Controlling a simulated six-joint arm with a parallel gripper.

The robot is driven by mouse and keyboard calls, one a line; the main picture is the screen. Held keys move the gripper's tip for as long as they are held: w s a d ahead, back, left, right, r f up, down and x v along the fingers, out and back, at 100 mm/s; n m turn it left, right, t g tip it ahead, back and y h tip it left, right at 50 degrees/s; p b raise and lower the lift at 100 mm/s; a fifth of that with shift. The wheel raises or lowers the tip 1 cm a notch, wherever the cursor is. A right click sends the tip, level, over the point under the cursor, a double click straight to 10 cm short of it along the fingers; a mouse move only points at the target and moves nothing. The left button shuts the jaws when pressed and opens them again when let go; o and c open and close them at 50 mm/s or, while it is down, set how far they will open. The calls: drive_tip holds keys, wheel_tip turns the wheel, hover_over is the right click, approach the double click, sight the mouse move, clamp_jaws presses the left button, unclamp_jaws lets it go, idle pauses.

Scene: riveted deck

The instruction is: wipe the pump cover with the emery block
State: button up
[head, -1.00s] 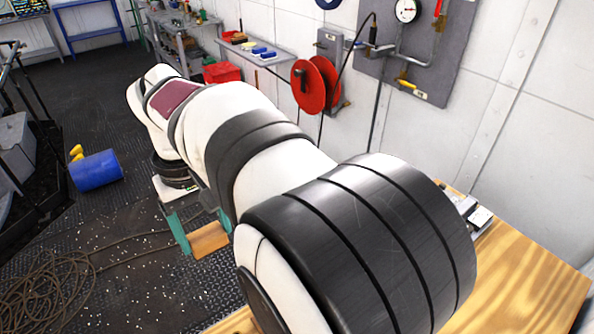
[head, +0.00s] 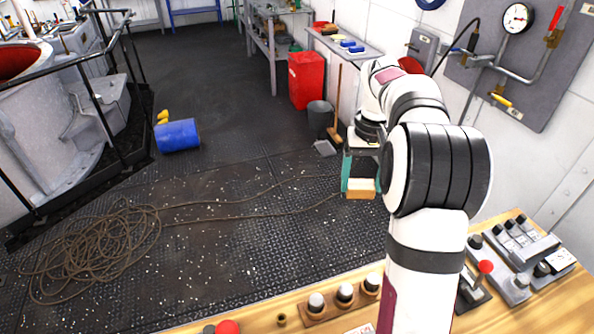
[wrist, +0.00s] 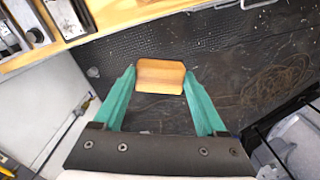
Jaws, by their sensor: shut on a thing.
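The emery block (head: 360,189) is a small tan block, paler on top in the head view. It also shows in the wrist view (wrist: 160,76), squarely between the fingertips. My gripper (head: 361,184) has teal fingers and is shut on the block, holding it out over the dark deck; the fingers also show in the wrist view (wrist: 159,80). I cannot pick out the pump cover for certain. A large grey housing (head: 50,150) stands behind black rails at the left of the head view, well apart from the block.
A wooden console (head: 260,308) with knobs and a red-topped lever (head: 485,267) lies in front. A blue drum (head: 178,135), coiled rope (head: 95,245) and white specks are on the deck. A red bin (head: 306,80) and a grey bucket (head: 320,115) stand beyond the arm.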

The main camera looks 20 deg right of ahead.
drive_tip(key=s+d+f+m, duration=0.2)
drive_tip(key=s+d+f, duration=0.2)
drive_tip(key=d, duration=0.4)
drive_tip(key=s+d+f+m, duration=0.1)
drive_tip(key=s+d+f, duration=0.2)
drive_tip(key=d, duration=0.6)
drive_tip(key=s+d+f+m, duration=0.2)
drive_tip(key=s+d+f, duration=0.2)
drive_tip(key=d, duration=0.4)
drive_tip(key=shift+w+f, duration=0.15)
drive_tip(key=shift+f, duration=3.6)
drive_tip(key=shift+a+f, duration=0.15)
drive_tip(key=shift+a, duration=0.15)
drive_tip(key=shift+c, duration=0.7)
drive_tip(key=shift+a, duration=2.95)
drive_tip(key=shift+d, duration=3.35)
wheel_tip(320, 180, up, 8)
